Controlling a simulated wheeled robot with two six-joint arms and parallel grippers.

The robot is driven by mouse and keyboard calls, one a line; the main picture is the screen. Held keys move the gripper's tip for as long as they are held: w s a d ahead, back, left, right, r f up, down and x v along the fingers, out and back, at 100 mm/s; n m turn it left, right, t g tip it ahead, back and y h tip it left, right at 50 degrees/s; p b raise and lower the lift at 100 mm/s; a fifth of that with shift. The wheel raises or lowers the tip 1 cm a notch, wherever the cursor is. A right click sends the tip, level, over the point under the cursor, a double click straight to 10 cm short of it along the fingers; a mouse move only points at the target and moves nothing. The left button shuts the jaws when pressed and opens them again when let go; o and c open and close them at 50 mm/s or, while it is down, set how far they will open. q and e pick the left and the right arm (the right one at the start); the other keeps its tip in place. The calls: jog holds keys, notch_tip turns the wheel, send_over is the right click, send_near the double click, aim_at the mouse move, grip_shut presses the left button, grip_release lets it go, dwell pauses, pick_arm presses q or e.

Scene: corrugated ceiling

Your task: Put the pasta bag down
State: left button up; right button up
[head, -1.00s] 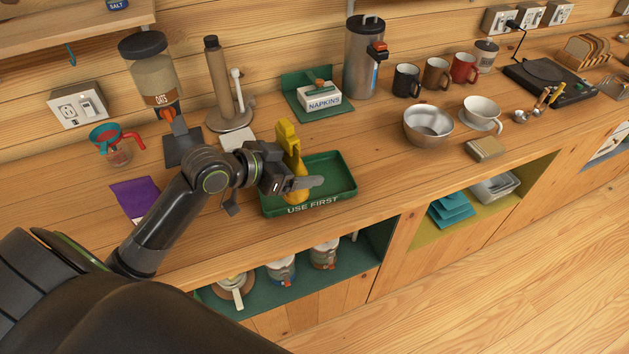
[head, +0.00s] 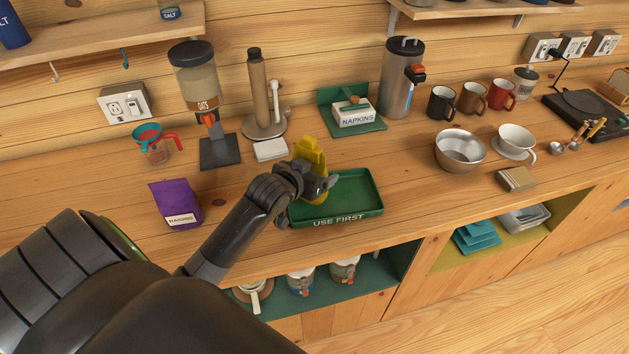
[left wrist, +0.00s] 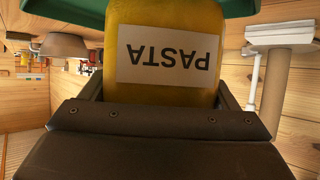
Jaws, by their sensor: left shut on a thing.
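The yellow pasta bag (head: 308,154) is upright at the left part of the green tray (head: 362,211) marked USE FIRST. My left gripper (head: 322,182) is shut on the bag from the near side and partly hides it. In the left wrist view the bag (left wrist: 165,92) sits between the fingers, its PASTA label upside down in that picture, with a green surface at its end. I cannot tell whether the bag rests on the tray floor or hangs just above it. My right gripper is not in view.
A purple raisins bag (head: 174,203) stands left of my arm. A white block (head: 271,150), a paper towel holder (head: 259,95), an oats dispenser (head: 205,100) and a napkin holder (head: 354,114) stand behind. A metal bowl (head: 460,150) is to the right. The counter between tray and bowl is clear.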

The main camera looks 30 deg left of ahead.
pick_arm(q)
jog(key=shift+f, duration=1.6)
jog(key=shift+f, duration=0.1)
jog(key=o, duration=1.1)
jog(key=shift+s, duration=0.15)
jog(key=v, duration=1.2)
jog(key=shift+b, duration=0.4)
